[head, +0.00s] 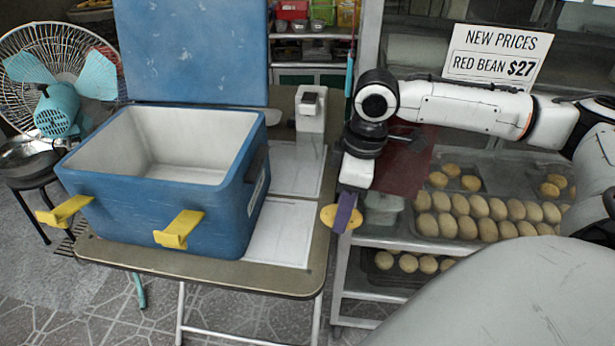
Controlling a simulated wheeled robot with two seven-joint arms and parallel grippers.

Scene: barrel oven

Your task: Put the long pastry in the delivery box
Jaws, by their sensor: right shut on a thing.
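The delivery box (150,215) is blue with a white inside and stands on the folding table at left. Its top is open and the inside that shows is empty. My right gripper (344,213) points down just past the table's right edge, to the right of the box. It is shut on the long pastry (328,216), a golden-brown piece that shows on both sides of the purple finger. The pastry is held apart from the box, and its middle is hidden by the finger. My left gripper is not in view.
The blue lid (195,50) stands up behind the box. Yellow latches (179,229) stick out at its front. A small white device (310,113) and papers (280,232) lie on the table (200,278). Trays of round buns (487,207) fill the rack at right. A fan (60,85) stands at left.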

